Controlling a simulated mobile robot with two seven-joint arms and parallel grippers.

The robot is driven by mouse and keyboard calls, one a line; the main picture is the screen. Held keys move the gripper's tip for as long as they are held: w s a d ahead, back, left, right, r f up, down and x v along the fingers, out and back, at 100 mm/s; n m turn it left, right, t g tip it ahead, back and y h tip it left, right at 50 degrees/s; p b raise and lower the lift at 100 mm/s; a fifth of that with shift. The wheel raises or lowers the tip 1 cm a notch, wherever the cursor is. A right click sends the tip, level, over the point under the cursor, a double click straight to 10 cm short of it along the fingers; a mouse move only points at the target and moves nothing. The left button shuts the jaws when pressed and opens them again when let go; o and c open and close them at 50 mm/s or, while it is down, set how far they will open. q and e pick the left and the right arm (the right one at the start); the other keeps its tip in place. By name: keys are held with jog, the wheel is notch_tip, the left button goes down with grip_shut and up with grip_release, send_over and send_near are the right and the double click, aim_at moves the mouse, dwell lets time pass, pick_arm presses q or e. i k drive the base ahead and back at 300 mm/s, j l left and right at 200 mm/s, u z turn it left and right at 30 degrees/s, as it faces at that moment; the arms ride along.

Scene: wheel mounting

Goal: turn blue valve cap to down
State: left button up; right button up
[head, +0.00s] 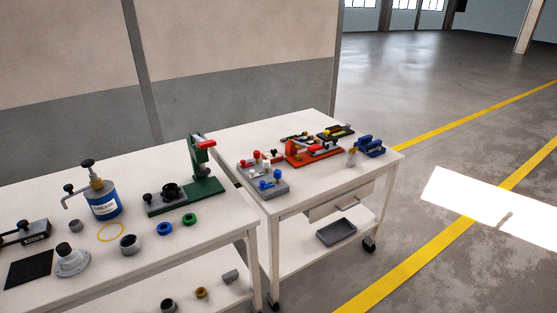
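A small grey block (270,190) stands near the front left corner of the right-hand table. Two small blue caps (277,174) sit on it, close together. Red caps (256,155) sit just behind them on a light fixture. The caps are too small to tell which way they are turned, or which one is the valve cap. Neither of my grippers is in view.
The right-hand table (318,121) also bears a red fixture (312,152) and a blue device (371,145). The left-hand table (205,235) holds a grease can (104,205), a green press (203,185) and several rings.

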aim_at(277, 173)
jog(key=i+l+u, duration=0.1)
jog(key=i+l, duration=0.3)
jog(key=i+l+u, duration=0.15)
jog(key=i+l, duration=0.25)
jog(key=i+l+u, duration=0.1)
jog(key=i+l, duration=0.25)
jog(key=l, duration=0.2)
jog(key=i+l+u, duration=0.1)
jog(key=i+l, duration=0.25)
jog(key=l, duration=0.15)
